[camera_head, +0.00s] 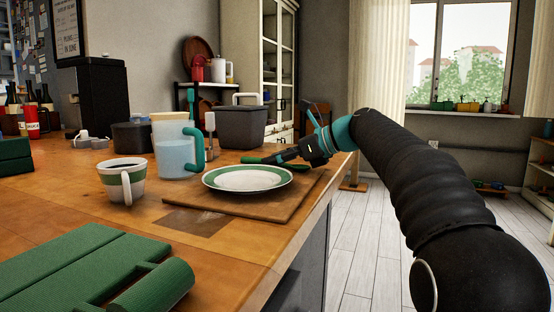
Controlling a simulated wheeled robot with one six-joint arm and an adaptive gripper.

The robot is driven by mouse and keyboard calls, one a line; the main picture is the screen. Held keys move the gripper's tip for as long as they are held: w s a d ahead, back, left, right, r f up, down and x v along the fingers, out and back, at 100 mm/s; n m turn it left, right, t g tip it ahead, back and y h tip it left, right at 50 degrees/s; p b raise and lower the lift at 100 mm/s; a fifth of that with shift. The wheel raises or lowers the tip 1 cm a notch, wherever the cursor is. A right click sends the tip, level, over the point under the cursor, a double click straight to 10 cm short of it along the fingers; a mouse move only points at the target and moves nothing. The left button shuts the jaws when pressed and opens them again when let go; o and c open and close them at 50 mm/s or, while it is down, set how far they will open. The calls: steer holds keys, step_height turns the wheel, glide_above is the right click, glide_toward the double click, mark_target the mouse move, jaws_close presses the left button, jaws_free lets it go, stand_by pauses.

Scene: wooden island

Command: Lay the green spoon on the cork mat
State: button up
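The green spoon (256,160) shows behind the plate, its rounded end toward the left and its other part running under my gripper's fingers. My gripper (278,158) reaches in from the right and is low at the spoon. Its fingers are small and dark here, so I cannot tell whether they are closed on the spoon. A flat brown mat, which looks like the cork mat (285,205), lies on the wooden island near its right edge. A white plate with a green rim (248,179) sits on it. Whether the spoon touches the mat is unclear.
A striped mug (122,181) and a pitcher with a teal handle (175,150) stand left of the plate. A grey bin (241,127) stands behind. A green folded mat (80,265) lies in front. A darker square patch (197,222) marks the bare wood before the mat.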

steer(key=shift+r, duration=0.15)
steer(key=p+v, duration=0.1)
steer(key=v, duration=1.1)
steer(key=shift+p, duration=0.35)
steer(key=shift+s, duration=0.1)
